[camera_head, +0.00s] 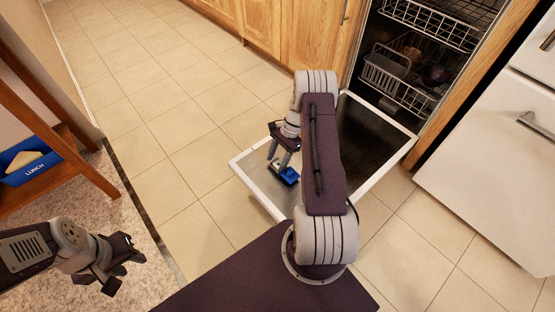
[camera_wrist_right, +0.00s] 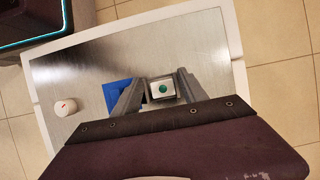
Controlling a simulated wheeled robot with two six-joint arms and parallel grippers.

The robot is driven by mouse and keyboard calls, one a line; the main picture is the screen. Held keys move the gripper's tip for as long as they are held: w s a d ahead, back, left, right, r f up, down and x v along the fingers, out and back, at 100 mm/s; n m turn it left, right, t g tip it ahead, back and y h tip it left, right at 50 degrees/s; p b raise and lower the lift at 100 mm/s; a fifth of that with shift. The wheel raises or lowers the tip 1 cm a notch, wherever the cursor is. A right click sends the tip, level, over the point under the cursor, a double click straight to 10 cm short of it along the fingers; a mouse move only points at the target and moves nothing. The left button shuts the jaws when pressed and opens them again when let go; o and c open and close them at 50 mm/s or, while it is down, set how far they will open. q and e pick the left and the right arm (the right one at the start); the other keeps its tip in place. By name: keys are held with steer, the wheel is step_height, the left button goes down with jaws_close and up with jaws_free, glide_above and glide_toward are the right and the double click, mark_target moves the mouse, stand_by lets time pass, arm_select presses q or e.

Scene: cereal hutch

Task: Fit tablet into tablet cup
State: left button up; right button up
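The tablet (camera_wrist_right: 162,89) is a small whitish square block with a green round spot; it also shows in the head view (camera_head: 276,164). I cannot tell whether the tablet touches the cup. My left gripper (camera_head: 122,270) is open and empty at the lower left.
The dishwasher door (camera_head: 374,150) is folded down, with wire racks (camera_head: 400,85) behind it. A white round object with a red mark (camera_wrist_right: 66,107) is on the door. The tiled floor is clear.

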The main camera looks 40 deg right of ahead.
steer(key=shift+s+a+f, duration=0.1)
steer(key=shift+s+f, duration=0.05)
steer(key=shift+s, duration=0.1)
steer(key=p+v, duration=0.6)
steer(key=v, duration=0.3)
steer(key=shift+w, duration=0.2)
stand_by(0.3)
